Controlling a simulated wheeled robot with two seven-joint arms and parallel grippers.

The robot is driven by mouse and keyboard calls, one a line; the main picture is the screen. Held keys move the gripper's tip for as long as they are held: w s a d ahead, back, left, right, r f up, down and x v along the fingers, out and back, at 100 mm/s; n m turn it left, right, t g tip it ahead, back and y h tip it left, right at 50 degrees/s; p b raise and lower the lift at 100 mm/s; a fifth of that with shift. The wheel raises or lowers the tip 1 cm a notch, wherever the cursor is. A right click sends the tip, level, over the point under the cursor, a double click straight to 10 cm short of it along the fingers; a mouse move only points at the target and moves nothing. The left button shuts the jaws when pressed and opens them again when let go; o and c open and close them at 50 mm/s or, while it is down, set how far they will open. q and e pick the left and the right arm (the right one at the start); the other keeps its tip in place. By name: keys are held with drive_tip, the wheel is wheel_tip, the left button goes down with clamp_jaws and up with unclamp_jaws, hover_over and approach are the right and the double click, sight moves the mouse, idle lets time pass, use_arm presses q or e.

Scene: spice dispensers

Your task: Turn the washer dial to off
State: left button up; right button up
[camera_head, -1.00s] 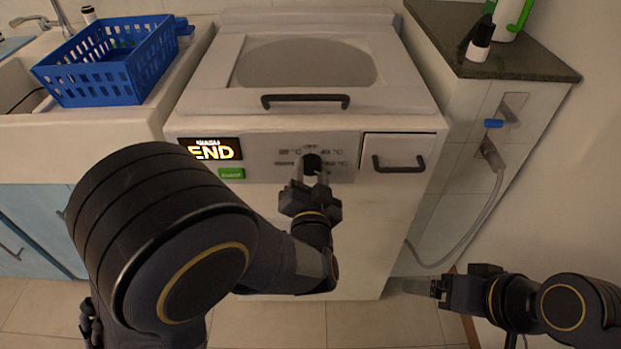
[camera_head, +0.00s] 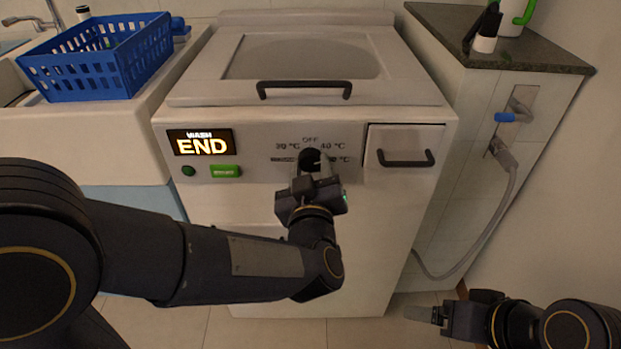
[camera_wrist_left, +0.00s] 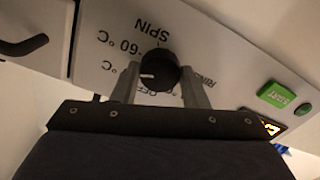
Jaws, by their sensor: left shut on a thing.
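The white washer (camera_head: 270,225) stands in the middle of the head view. Its black round dial (camera_head: 311,157) is on the front panel, with OFF printed above it and temperatures to the sides. My left gripper (camera_head: 311,167) is shut on the dial from below. In the left wrist view the dial (camera_wrist_left: 159,70) sits between the two fingers; the SPIN and 60 °C labels show, and the OFF label is partly covered.
The washer display (camera_head: 201,143) reads WASH END, above a green button (camera_head: 226,171). A dark lid handle (camera_head: 304,89) and a drawer handle (camera_head: 406,159) stick out near the dial. A blue basket (camera_head: 80,72) is at the left, and a counter with a pipe (camera_head: 512,185) is at the right.

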use_arm(q)
drive_tip(key=n+b, duration=0.6)
drive_tip(key=n, duration=0.1)
drive_tip(key=shift+f, duration=0.25)
drive_tip(key=n+b, duration=0.3)
drive_tip(key=n, duration=0.1)
drive_tip(key=shift+r, duration=0.1)
drive_tip(key=shift+r+n+b, duration=0.1)
drive_tip(key=shift+n+b, duration=0.75)
drive_tip(key=shift+n, duration=0.45)
drive_tip(key=o, duration=1)
drive_tip(key=shift+r, duration=0.1)
drive_tip(key=shift+s, duration=0.1)
